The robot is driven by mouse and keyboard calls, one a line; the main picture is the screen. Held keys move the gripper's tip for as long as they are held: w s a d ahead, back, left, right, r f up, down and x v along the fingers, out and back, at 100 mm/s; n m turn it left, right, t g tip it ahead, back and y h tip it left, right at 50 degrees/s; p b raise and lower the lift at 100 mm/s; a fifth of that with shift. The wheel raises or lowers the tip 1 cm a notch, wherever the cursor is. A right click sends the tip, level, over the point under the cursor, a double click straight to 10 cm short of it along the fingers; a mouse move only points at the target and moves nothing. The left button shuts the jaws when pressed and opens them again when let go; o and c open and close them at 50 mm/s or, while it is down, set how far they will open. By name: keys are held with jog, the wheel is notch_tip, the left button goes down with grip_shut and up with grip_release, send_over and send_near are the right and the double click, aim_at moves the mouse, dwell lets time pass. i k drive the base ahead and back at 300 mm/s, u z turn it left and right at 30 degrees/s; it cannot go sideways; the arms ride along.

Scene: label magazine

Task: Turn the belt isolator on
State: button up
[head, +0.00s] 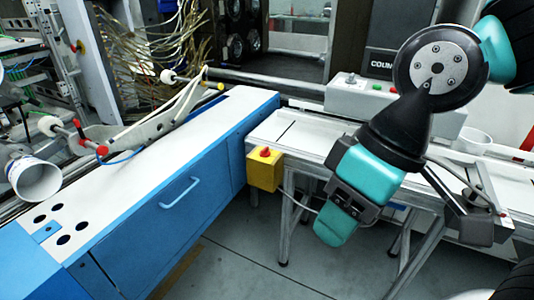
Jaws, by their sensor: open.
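A yellow box with a red knob on top (264,168) is fixed at the near left end of the white conveyor belt frame (300,130). It may be the belt isolator; its knob position is too small to read. A grey control box (375,102) with small green and red buttons stands behind the belt. My gripper (484,218) is at the right, in front of the belt's right part, well apart from the yellow box. It is open and appears empty. My teal and black arm hides part of the belt and control box.
A long blue cabinet with a white top (150,185) runs along the left. A white cup (36,178) lies at far left; another white round thing (472,141) is behind my arm. Loose cables (160,50) hang at the back. The grey floor (240,262) in front is clear.

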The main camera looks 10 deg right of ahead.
aim_at(265, 152)
jog(key=z, duration=0.2)
jog(key=k, duration=0.25)
jog(key=u, duration=0.5)
jog(key=i, duration=1.15)
jog(key=z, duration=0.45)
